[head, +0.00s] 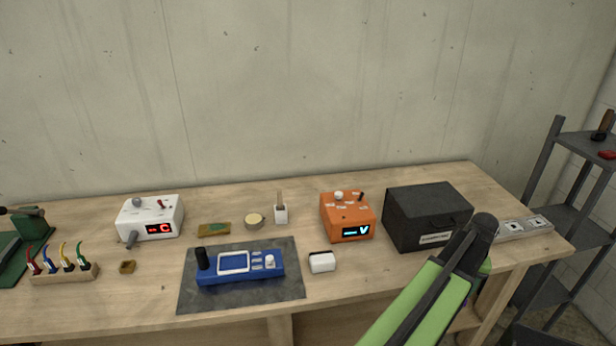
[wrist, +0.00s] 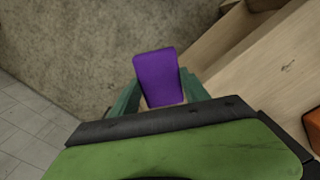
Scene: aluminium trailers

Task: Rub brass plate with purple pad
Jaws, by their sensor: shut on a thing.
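The purple pad (wrist: 157,78) shows in the wrist view, held between the two green fingers of my gripper (wrist: 161,92). My gripper is shut on it, clear of the bench and off its edge. In the head view my green and black arm hides most of the gripper and pad. A flat brass-coloured plate (head: 206,229) with a greenish patch lies on the bench in the head view, left of centre behind the grey mat. My gripper is far to the right of this plate, and the pad does not touch it.
A blue device (head: 240,268) lies on the grey mat (head: 200,304). A power strip (head: 524,228) and grey shelf (head: 575,213) are at right.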

